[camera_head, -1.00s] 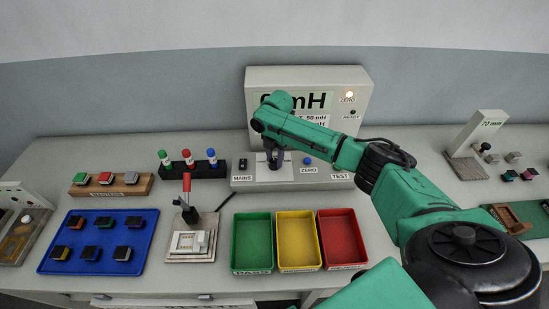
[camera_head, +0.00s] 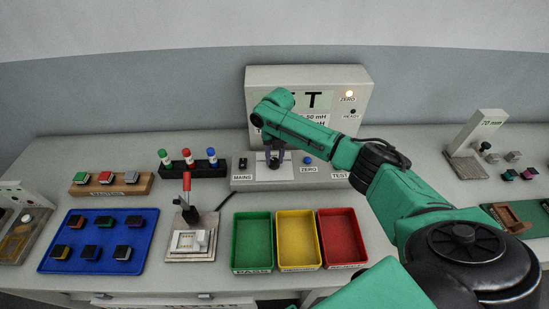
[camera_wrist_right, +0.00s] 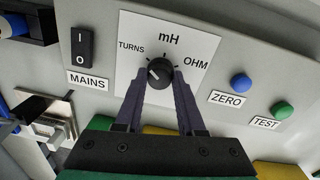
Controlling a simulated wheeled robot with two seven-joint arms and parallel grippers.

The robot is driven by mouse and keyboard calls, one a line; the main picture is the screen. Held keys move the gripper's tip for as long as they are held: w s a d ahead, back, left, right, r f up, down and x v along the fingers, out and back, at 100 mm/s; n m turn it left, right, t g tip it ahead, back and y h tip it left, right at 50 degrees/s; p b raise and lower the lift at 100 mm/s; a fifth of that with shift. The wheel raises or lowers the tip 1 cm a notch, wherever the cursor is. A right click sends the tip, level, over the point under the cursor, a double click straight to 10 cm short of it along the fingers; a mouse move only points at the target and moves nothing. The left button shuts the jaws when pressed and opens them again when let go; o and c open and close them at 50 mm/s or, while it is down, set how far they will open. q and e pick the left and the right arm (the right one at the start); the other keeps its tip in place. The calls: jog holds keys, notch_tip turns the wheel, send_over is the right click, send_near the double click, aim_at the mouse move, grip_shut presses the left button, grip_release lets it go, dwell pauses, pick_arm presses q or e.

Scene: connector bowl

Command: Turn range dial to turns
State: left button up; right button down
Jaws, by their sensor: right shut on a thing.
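The black range dial (camera_wrist_right: 159,73) sits on a white plate on the sloped panel, with TURNS at its left, mH above and OHM at its right. Its white pointer mark points up and left, on the TURNS side. My right gripper (camera_wrist_right: 160,82) is shut on the dial, one finger at each side of it. In the head view, my right gripper (camera_head: 274,160) reaches down to the panel (camera_head: 250,184) and hides most of the dial. My left gripper is not in view.
A black MAINS switch (camera_wrist_right: 83,45) is left of the dial. The blue ZERO button (camera_wrist_right: 241,82) and green TEST button (camera_wrist_right: 282,110) are to its right. Green (camera_head: 252,268), yellow (camera_head: 299,267) and red (camera_head: 346,265) trays stand in front. The ZERO lamp (camera_head: 349,94) is lit.

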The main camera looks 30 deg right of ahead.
aim_at(276, 159)
jog(key=shift+n, duration=0.6)
jog(key=shift+w+r, duration=0.1)
jog(key=c, duration=0.5)
grip_release()
jog(key=r+b, duration=0.1)
jog(key=r, duration=0.3)
jog(key=r+b, duration=0.1)
jog(key=r, duration=0.4)
jog(key=r+b, duration=0.1)
jog(key=r, duration=0.4)
jog(key=shift+d+r, duration=0.25)
jog(key=shift+d, duration=0.05)
